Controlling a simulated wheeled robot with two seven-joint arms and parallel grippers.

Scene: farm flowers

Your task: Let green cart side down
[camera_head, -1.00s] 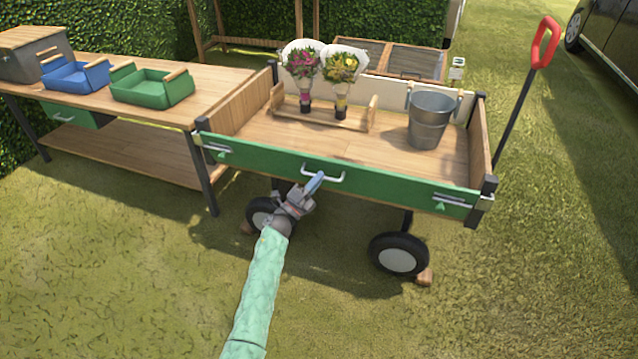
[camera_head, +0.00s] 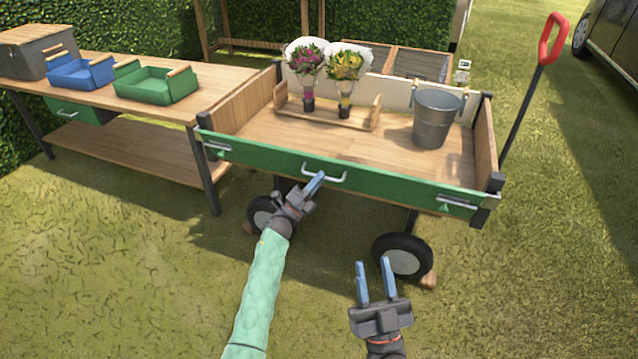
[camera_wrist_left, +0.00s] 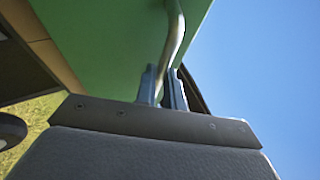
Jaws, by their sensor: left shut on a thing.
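The green cart side (camera_head: 400,190) stands upright along the cart's near edge, with a metal latch at each end. Its middle handle (camera_head: 338,179) is a pale metal bar, which also shows in the left wrist view (camera_wrist_left: 176,30). My left gripper (camera_head: 315,183) is at the left part of this handle, its fingers shut on it. In the left wrist view the fingertips (camera_wrist_left: 162,85) close around the bar, against the green panel. My right gripper (camera_head: 374,278) is open and empty, low in front of the cart near the right front wheel.
The cart bed (camera_head: 350,150) holds two bouquets (camera_head: 345,75) in a wooden rack and a metal bucket (camera_head: 436,118). A wooden table (camera_head: 215,85) with a blue tray (camera_head: 80,75) and green tray (camera_head: 155,83) stands left. Grass in front is clear.

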